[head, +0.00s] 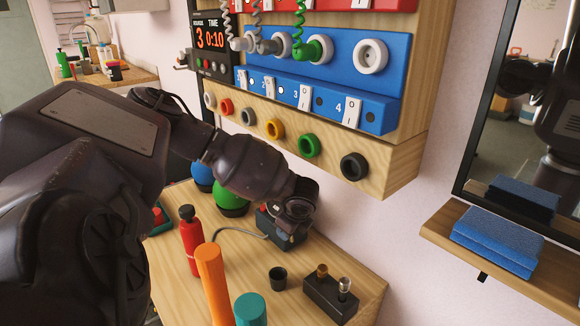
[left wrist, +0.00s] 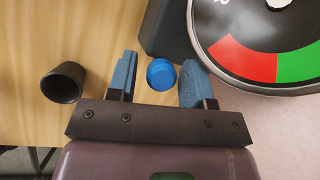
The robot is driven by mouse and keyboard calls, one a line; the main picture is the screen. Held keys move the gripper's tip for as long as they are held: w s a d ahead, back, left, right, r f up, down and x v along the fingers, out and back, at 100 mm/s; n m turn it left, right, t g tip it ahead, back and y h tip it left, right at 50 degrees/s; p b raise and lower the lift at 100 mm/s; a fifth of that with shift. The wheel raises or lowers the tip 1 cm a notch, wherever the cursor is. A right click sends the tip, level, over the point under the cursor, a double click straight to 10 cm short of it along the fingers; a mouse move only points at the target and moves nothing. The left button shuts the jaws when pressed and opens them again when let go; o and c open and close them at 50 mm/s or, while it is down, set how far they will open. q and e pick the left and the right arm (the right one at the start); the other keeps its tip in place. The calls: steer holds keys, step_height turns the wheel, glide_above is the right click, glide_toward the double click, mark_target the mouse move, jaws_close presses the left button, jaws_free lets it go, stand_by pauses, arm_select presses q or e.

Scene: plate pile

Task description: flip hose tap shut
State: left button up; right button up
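My left gripper (head: 300,207) reaches down over a dark box (head: 283,232) on the wooden bench, beside a grey hose (head: 228,230). In the left wrist view my left gripper (left wrist: 158,62) is open, with its blue-grey fingers apart. A round blue knob (left wrist: 161,74) shows between the fingers, next to a dark box (left wrist: 172,30); I cannot tell whether it touches them or is the tap. A round gauge (left wrist: 262,45) with a red and green band lies to the right of the fingers. I cannot clearly make out the hose tap in the head view. My right gripper is not in view.
A small black cup (head: 278,278) and a dark block with two knobs (head: 332,297) stand on the bench. A red bottle (head: 191,244), an orange cylinder (head: 214,285) and a teal cylinder (head: 251,309) stand near my arm. A socket panel (head: 335,80) hangs above.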

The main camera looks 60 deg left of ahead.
arm_select(q)
jaws_close()
steer(key=shift+s+r+t+p, duration=0.2)
steer(key=shift+t+p, duration=0.1)
steer(key=shift+p, duration=0.35)
steer(key=shift+s+d+t+p, duration=0.1)
steer(key=shift+s+t+p, duration=0.05)
steer(key=shift+t+p, duration=0.2)
steer(key=shift+s+n+t+p, duration=0.3)
steer(key=shift+t+p, duration=0.15)
steer(key=shift+p, duration=0.3)
steer(key=s+f+t+p, duration=0.1)
steer(key=t+p, duration=0.1)
steer(key=p, duration=0.1)
steer(key=shift+n+y, duration=0.3)
steer(key=shift+y, duration=0.1)
steer(key=shift+s+d+f+t, duration=0.1)
steer(key=shift+s+f+t, duration=0.05)
steer(key=shift+t, duration=0.15)
steer(key=shift+s+f+p, duration=0.15)
steer(key=shift+f+p, duration=0.1)
steer(key=shift+p, duration=0.05)
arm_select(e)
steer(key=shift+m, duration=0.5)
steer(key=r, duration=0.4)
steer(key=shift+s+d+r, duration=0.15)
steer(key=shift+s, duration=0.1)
